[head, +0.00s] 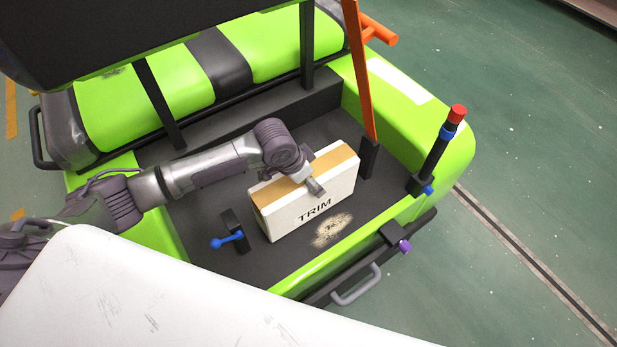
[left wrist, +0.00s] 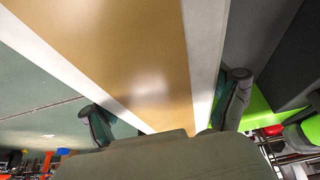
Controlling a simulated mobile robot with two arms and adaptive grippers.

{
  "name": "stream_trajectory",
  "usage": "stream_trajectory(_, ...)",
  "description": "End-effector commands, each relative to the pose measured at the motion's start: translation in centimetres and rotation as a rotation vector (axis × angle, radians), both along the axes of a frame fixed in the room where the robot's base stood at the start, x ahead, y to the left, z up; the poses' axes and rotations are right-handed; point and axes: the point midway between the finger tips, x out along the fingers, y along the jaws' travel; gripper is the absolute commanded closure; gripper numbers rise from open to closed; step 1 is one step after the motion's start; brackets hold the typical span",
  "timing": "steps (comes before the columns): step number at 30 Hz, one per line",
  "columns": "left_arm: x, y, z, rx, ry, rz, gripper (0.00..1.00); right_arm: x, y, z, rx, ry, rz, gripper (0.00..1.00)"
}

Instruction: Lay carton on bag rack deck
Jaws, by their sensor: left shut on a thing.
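A white carton (head: 309,203) with a tan tape band along its top and the word TRIM on its side stands on or just over the dark bag rack deck (head: 204,220); I cannot tell if it touches. My left gripper (head: 312,183) reaches it from above and is shut on its top edge. In the left wrist view the carton's tan and white face (left wrist: 135,55) fills the middle, with a finger of my left gripper (left wrist: 168,112) on each side of it. My right gripper is not in view.
A blue-handled latch post (head: 232,236) stands left of the carton. An orange bar (head: 360,70) and a red-topped post (head: 440,145) rise to the right. Green seats (head: 130,105) lie behind. A white panel (head: 130,295) covers the lower left. Bare deck shows around the carton.

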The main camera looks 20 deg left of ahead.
Motion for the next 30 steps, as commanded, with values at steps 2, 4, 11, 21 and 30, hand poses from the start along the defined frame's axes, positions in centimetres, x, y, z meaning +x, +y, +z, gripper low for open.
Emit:
stream_trajectory(2,0.12,-0.04,-0.37,-0.002,-0.004,0.0,0.82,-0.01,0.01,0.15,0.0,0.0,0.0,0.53)
stream_trajectory(4,0.13,-0.05,-0.54,-0.001,-0.005,0.0,0.82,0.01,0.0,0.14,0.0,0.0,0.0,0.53)
stream_trajectory(11,0.12,-0.07,-0.57,-0.001,-0.005,0.0,0.82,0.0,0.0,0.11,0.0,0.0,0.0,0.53)
stream_trajectory(21,0.02,0.0,-0.93,0.0,-0.001,0.0,0.0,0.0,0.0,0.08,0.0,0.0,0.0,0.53)
stream_trajectory(30,-0.11,0.15,-0.03,0.0,-0.004,0.0,0.0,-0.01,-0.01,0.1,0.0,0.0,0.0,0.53)
